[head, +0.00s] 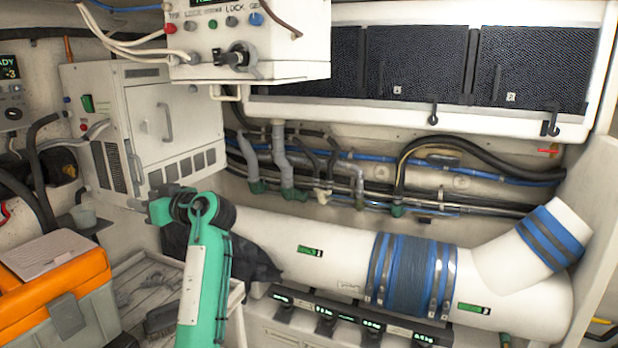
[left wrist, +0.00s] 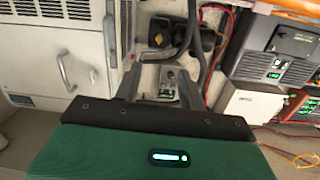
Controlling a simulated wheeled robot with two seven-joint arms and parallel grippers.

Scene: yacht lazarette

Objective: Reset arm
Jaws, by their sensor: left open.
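My left arm (head: 205,265), teal green, rises from the bottom of the head view and bends to the left at its top. My left gripper (head: 147,205) is in front of the lower part of the white cabinet (head: 185,130). In the left wrist view my left gripper (left wrist: 166,82) is open, with its two dark fingers apart and nothing held between them. Behind the fingers is a small grey panel with lit marks. The task names no object. My right gripper does not show.
A large white pipe (head: 340,240) with a blue-banded sleeve (head: 410,275) runs to the right. An orange toolbox (head: 60,285) stands at the lower left beside a pale slatted surface (head: 150,290). A control box (head: 250,50) hangs above. Black hoses (head: 35,150) are at the left.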

